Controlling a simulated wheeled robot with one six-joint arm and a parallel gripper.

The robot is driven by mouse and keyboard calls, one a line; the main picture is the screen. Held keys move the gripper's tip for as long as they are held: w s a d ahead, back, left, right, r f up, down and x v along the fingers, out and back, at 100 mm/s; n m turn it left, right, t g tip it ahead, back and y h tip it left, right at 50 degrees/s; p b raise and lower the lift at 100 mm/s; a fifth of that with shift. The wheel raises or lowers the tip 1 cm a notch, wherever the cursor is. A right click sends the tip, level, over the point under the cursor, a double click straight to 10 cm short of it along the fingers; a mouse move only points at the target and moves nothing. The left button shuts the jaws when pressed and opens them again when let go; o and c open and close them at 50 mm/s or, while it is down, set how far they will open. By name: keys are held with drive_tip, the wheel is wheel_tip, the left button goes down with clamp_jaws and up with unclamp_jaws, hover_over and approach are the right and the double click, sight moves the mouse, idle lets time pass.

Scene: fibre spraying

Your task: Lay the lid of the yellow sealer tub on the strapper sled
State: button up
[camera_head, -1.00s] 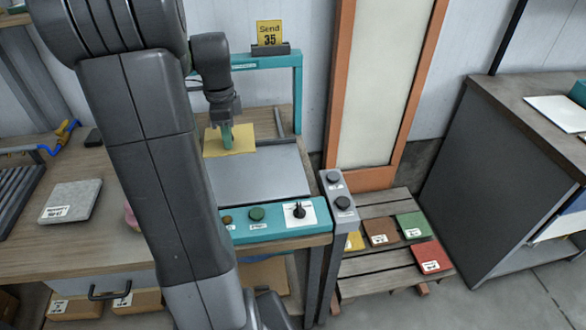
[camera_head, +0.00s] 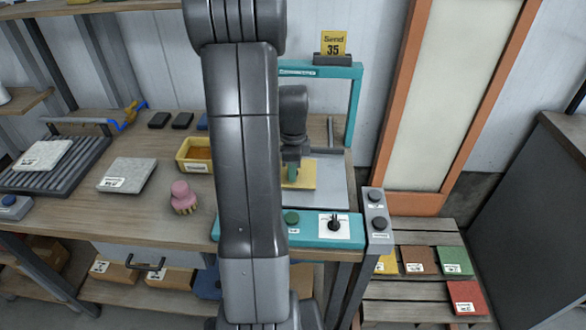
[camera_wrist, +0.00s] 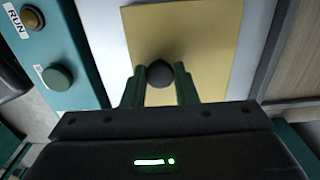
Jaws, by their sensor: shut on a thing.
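The lid (camera_head: 306,174) is a flat yellow square with a dark round knob. My gripper (camera_head: 292,172) is shut on the knob, and the lid lies level under the fingers. In the wrist view the knob (camera_wrist: 160,74) sits between the green fingertips, with the lid (camera_wrist: 190,35) spreading beyond. The lid is over the grey plate of the strapper sled (camera_head: 335,192), inside its teal frame; I cannot tell whether it touches. The yellow sealer tub (camera_head: 182,165) stands uncovered left of my arm, brown inside. My arm hides part of the sled.
A pink knobbed object (camera_head: 184,198), a labelled grey slab (camera_head: 127,174) and a roller rack (camera_head: 60,172) are on the bench to the left. A teal control panel (camera_head: 305,228) edges the sled's front. A pallet with coloured pieces (camera_head: 415,290) stands on the floor right.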

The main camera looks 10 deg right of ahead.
drive_tip(key=shift+f, duration=0.1)
drive_tip(key=shift+f, duration=0.1)
drive_tip(key=o, duration=1)
wheel_tip(320, 180, up, 12)
